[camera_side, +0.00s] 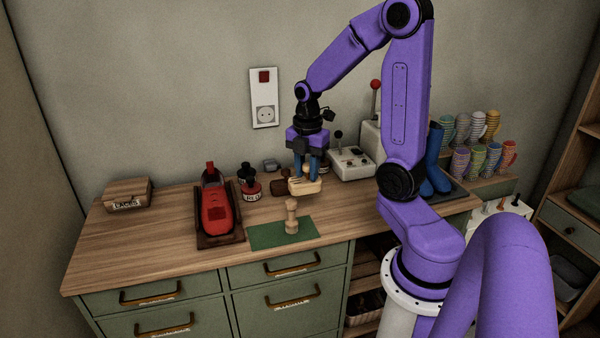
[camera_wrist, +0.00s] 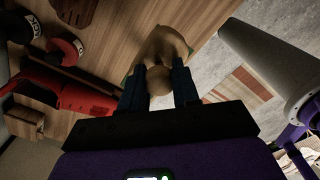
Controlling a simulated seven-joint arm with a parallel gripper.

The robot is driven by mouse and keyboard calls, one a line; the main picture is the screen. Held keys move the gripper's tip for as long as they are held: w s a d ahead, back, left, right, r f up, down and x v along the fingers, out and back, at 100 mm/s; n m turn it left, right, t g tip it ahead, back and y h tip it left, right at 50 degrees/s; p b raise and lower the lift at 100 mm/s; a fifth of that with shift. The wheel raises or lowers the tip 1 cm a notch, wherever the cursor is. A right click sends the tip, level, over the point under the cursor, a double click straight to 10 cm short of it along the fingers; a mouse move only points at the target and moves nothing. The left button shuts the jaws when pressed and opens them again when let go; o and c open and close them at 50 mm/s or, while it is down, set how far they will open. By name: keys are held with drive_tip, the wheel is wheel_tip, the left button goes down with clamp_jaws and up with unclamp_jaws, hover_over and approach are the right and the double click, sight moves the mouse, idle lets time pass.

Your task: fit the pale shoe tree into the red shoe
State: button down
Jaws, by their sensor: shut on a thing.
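The pale shoe tree (camera_side: 305,186) hangs in my gripper (camera_side: 307,168), above the bench and behind the green mat. In the wrist view my gripper (camera_wrist: 159,82) is shut on the knob end of the shoe tree (camera_wrist: 160,48), and its wider part points away from the fingers. The red shoe (camera_side: 215,208) lies in a dark wooden tray (camera_side: 222,240) to the left, apart from the shoe tree. Red parts, probably the shoe (camera_wrist: 85,98), show at the left of the wrist view. The inside of the shoe is hard to make out.
A brown wooden piece (camera_side: 291,217) stands upright on the green mat (camera_side: 262,237). A black-and-red bottle (camera_side: 250,184) and a dark brown piece (camera_side: 280,187) stand behind. A lever box (camera_side: 351,162) and blue boots (camera_side: 436,160) are right. The front left bench is clear.

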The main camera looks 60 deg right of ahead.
drive_tip(key=s+a+r, duration=0.3)
drive_tip(key=s, duration=0.4)
drive_tip(key=w+a+m, duration=0.2)
drive_tip(key=w+m, duration=0.5)
drive_tip(key=m, duration=1.1)
hover_over(210, 172)
drive_tip(key=s+a, duration=0.4)
wheel_tip(210, 172, down, 7)
drive_tip(key=shift+d+r, duration=0.1)
drive_tip(key=shift+d, duration=0.05)
drive_tip(key=shift+f, duration=1.3)
drive_tip(key=shift+f, duration=0.15)
